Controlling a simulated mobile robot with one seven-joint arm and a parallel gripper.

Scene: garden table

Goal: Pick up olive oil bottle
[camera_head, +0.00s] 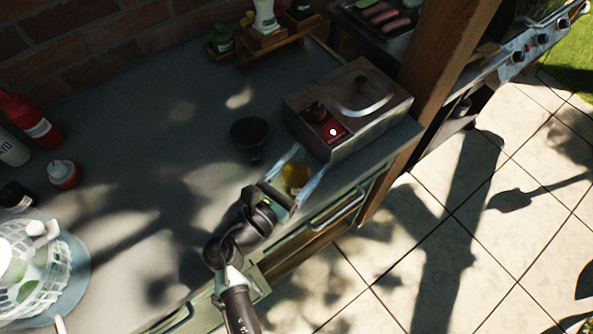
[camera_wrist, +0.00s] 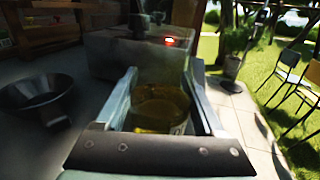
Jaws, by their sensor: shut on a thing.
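The olive oil bottle (camera_wrist: 160,108), of yellowish clear glass or plastic, sits between the two fingers in the wrist view. It also shows in the head view (camera_head: 295,176) near the counter's front edge. My gripper (camera_head: 299,170) is shut on it, one finger on each side; it also shows in the wrist view (camera_wrist: 162,92). The bottle's upper part is hard to make out against the box behind it, and its lower end is hidden by my gripper. I cannot tell whether it touches the counter.
A metal box with a red light (camera_head: 365,105) stands just beyond the bottle. Red bottles (camera_head: 30,120) and a domed dish (camera_head: 35,265) stand at far left. A wooden post (camera_head: 440,70) rises at right. The counter's middle (camera_head: 150,150) is clear.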

